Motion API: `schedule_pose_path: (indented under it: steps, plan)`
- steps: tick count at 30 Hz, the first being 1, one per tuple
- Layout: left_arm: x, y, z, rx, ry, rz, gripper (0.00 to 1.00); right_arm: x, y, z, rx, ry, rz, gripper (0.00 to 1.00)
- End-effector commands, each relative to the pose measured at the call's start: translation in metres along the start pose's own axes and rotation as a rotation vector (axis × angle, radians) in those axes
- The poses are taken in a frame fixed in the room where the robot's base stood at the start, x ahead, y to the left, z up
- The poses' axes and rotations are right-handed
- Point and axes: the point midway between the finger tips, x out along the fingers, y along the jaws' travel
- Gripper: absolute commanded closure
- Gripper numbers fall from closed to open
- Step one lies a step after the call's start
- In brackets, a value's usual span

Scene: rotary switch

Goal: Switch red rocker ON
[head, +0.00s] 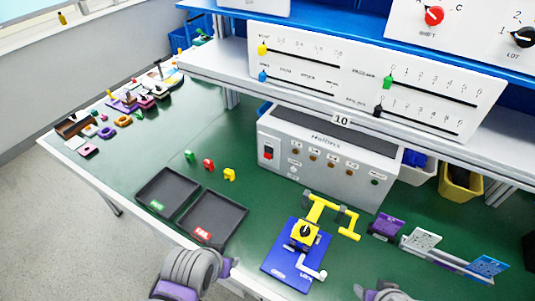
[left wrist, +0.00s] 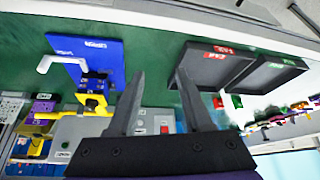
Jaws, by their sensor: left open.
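The red rocker (head: 268,153) sits on the front left of a grey box labelled with knobs and jacks (head: 325,165) in the head view. A small red patch that looks like the rocker (left wrist: 164,129) shows between my fingers in the left wrist view, low in the picture. My left gripper (left wrist: 159,74) is open and empty there, its two dark fingers apart from the box. In the head view my left arm (head: 190,270) is at the bottom edge, its fingers not clear. Only part of my right arm (head: 385,290) shows, and its gripper is not visible.
Two dark trays (head: 215,218) lie left of a blue base with a yellow and white crank (head: 292,262). Yellow frame (head: 330,215) stands before the box. Small green, red and yellow pieces lie nearby. A shelf with slider panels overhangs the box.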

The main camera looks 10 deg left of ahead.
Motion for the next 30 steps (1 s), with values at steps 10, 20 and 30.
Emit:
schedule_pose_path:
  steps: [10, 20, 30]
  plan:
    - [0.0000, 0.0000, 0.0000, 0.000, 0.000, 0.000, 0.88, 0.0000, 0.0000, 0.0000, 0.000, 0.000, 0.000, 0.42]
    - [0.0000, 0.0000, 0.0000, 0.000, 0.000, 0.000, 1.00, 0.0000, 0.0000, 0.0000, 0.000, 0.000, 0.000, 0.42]
    - [0.0000, 0.0000, 0.0000, 0.000, 0.000, 0.000, 1.00, 0.0000, 0.0000, 0.0000, 0.000, 0.000, 0.000, 0.42]
